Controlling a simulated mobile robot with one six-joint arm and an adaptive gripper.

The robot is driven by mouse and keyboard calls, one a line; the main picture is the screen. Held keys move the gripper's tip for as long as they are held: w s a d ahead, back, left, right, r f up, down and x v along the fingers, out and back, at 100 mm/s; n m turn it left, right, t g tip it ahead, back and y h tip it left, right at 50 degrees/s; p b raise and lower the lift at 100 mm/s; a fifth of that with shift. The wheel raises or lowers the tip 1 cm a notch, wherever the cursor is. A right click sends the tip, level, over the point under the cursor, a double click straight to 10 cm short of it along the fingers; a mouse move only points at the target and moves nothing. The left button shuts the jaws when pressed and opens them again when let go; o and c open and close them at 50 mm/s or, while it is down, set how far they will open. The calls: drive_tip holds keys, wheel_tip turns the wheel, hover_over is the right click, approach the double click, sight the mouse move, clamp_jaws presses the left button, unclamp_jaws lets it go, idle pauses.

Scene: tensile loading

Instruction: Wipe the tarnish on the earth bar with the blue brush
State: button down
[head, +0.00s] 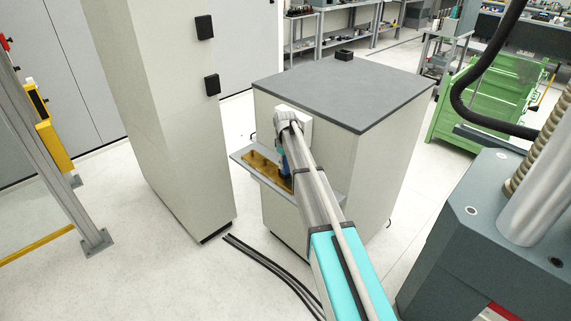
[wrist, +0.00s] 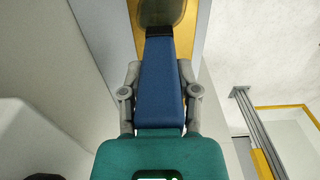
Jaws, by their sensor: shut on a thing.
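The brass-coloured earth bar (head: 262,168) lies on a grey shelf on the side of a pale cabinet. It also shows at the top of the wrist view (wrist: 191,40). My gripper (wrist: 160,72) is shut on the blue brush (wrist: 160,98), with a finger on each side of its handle. The dark bristle end (wrist: 158,32) points at the bar, beside a dull brownish patch of tarnish (wrist: 160,12); I cannot tell whether it touches. In the head view my arm mostly hides the gripper, and only a little blue of the brush (head: 285,166) shows.
The grey shelf (head: 330,196) juts from the cabinet (head: 385,180), which has a dark grey top (head: 345,85). A tall pale cabinet (head: 165,110) stands close on the left. Black cables (head: 270,268) lie on the floor. A green crate (head: 500,100) stands at the right.

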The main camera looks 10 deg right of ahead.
idle(0.3)
drive_tip(key=shift+s+d+r, duration=0.1)
drive_tip(key=shift+s+d, duration=0.4)
drive_tip(key=shift+s, duration=0.2)
drive_tip(key=shift+s+d, duration=0.5)
drive_tip(key=shift+s, duration=0.2)
drive_tip(key=shift+s+d, duration=0.55)
drive_tip(key=shift+s, duration=0.2)
drive_tip(key=shift+s+d, duration=0.5)
drive_tip(key=shift+s, duration=0.2)
drive_tip(key=shift+s+a, duration=0.3)
drive_tip(key=shift+a, duration=0.1)
